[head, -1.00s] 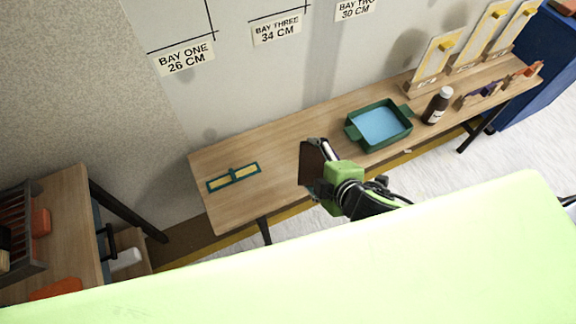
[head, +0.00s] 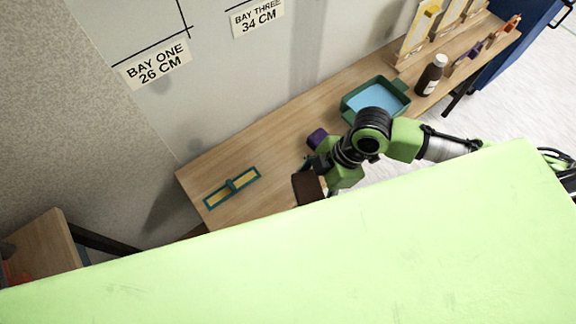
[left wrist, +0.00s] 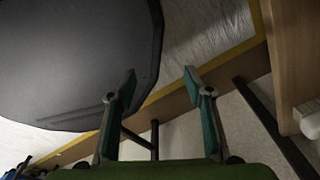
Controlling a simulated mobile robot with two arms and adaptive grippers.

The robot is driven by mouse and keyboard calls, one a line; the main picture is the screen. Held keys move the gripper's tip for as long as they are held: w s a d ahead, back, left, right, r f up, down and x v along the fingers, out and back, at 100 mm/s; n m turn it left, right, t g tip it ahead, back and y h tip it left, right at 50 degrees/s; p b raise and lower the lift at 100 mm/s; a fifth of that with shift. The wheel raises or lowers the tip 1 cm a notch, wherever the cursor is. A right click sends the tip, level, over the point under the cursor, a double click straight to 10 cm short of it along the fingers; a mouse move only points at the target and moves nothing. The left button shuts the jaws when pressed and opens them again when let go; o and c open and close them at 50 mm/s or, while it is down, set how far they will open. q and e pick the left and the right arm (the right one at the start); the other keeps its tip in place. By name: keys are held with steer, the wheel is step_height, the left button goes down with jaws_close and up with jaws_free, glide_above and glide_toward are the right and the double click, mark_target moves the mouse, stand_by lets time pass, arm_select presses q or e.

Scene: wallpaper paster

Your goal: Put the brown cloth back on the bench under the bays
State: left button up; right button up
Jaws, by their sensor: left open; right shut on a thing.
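The brown cloth (head: 308,188) is a dark brown block-like shape in the head view, at the tips of my right gripper (head: 322,172). The right gripper is shut on it. The cloth shows over the front part of the wooden bench (head: 282,130), which stands under the bay labels; I cannot tell whether it touches the bench top. The green edge in the foreground comes close to the cloth's lower end. My left gripper (left wrist: 160,88) is open and empty in the left wrist view, with floor and dark legs beyond its fingers. It is not seen in the head view.
On the bench are a teal and yellow tool (head: 232,187), a purple block (head: 317,138) beside my right gripper, a green tray (head: 375,98) with a blue inside, and a brown bottle (head: 431,75). Bare bench top shows between the tool and the purple block.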

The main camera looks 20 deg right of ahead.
steer(key=w+f, duration=0.4)
steer(key=w, duration=0.5)
glide_above(287, 173)
steer(key=d, duration=0.1)
steer(key=f, duration=0.2)
steer(key=s+f, duration=0.1)
steer(key=f, duration=0.1)
steer(key=shift+d+f, duration=0.2)
steer(key=shift+w+f, duration=0.55)
steer(key=shift+f, duration=0.1)
step_height(287, 173, down, 2)
steer(key=shift+f, duration=0.1)
arm_select(q)
steer(key=shift+s, duration=0.55)
arm_select(e)
steer(key=shift+f, duration=0.4)
steer(key=shift+f, duration=0.1)
steer(key=o, duration=1.1)
arm_select(q)
steer(key=shift+s, duration=0.1)
steer(key=shift+r, duration=0.1)
